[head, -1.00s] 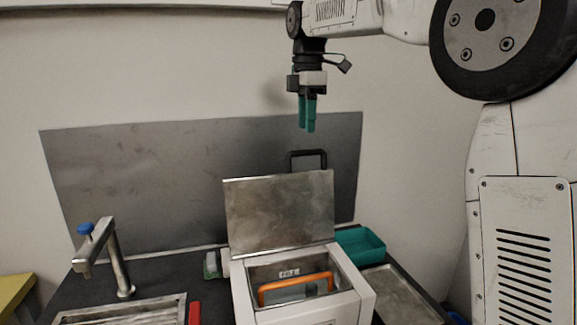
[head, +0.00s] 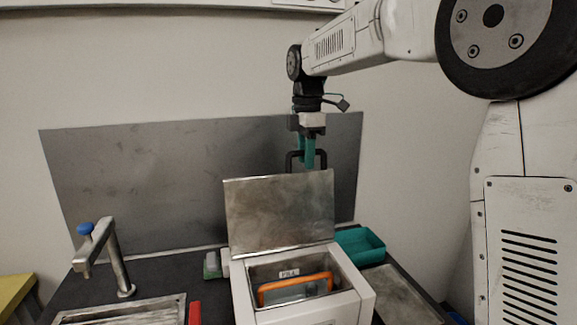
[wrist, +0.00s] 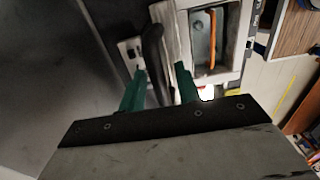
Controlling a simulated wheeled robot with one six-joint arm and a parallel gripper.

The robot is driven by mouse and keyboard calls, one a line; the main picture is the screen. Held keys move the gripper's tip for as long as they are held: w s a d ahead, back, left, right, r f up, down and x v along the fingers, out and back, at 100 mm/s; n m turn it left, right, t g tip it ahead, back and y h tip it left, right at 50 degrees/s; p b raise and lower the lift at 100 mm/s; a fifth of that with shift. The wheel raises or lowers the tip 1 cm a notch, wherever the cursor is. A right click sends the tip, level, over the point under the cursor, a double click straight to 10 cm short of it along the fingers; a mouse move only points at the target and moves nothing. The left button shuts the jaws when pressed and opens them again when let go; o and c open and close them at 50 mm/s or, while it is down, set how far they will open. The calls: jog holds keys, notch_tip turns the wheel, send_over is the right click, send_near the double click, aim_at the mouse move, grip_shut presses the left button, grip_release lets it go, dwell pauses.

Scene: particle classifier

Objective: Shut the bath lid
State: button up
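The bath (head: 350,307) is a white box with its metal lid (head: 280,212) standing up, open. A black handle (head: 322,160) sticks up behind the lid's top edge; it also shows in the wrist view (wrist: 154,55). My gripper (head: 308,167) points down at the handle, its teal fingers overlapping it in the head view. In the wrist view my gripper (wrist: 160,70) is open, with a finger on either side of the handle and lid edge. I cannot tell whether either finger touches. The lid hides the handle's lower part.
An orange-framed item (head: 296,286) sits inside the bath. A teal tray (head: 362,246) stands right of it, a metal tap (head: 117,265) and sink to the left. A grey panel (head: 150,185) stands at the back, close behind the handle.

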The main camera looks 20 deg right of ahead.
jog(key=shift+c, duration=0.3)
jog(key=c, duration=0.6)
jog(key=shift+s+r, duration=0.2)
jog(key=shift+s, duration=1.65)
jog(key=shift+s+f, duration=0.1)
jog(key=shift+s, duration=1.9)
